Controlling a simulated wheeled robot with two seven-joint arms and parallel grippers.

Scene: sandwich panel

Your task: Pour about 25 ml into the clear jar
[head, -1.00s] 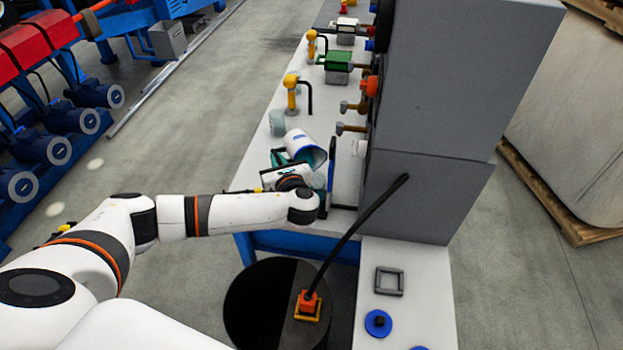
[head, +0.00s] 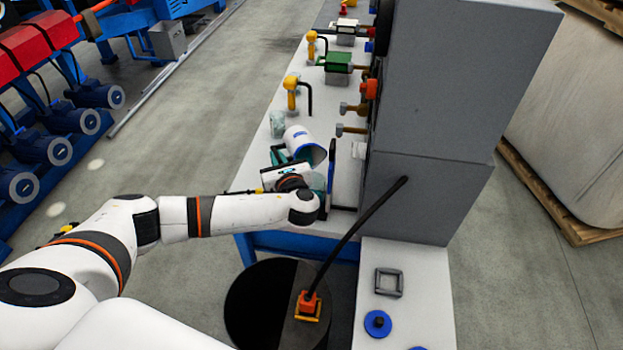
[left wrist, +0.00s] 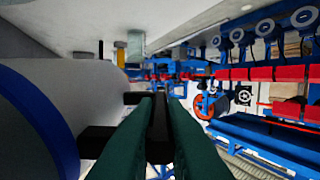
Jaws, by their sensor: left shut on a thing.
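A white cup with a blue band and blue rim (head: 300,140) is held above the workbench by my left gripper (head: 297,162). The cup is tilted in the head view, its mouth turned to the lower right; its contents cannot be made out. In the left wrist view, the cup (left wrist: 50,95) fills the left side, beside my dark green fingers (left wrist: 158,125). The clear jar (head: 277,123) stands upright on the bench, just up and left of the cup and apart from it. It also shows in the left wrist view (left wrist: 136,46). My right gripper is out of view.
The white workbench (head: 262,165) runs away along a grey cabinet (head: 455,90). Yellow taps (head: 291,92) and a green-topped box (head: 338,63) stand beyond the jar. Brown knobs (head: 350,129) stick out from the cabinet side. A black round bin (head: 255,300) stands below.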

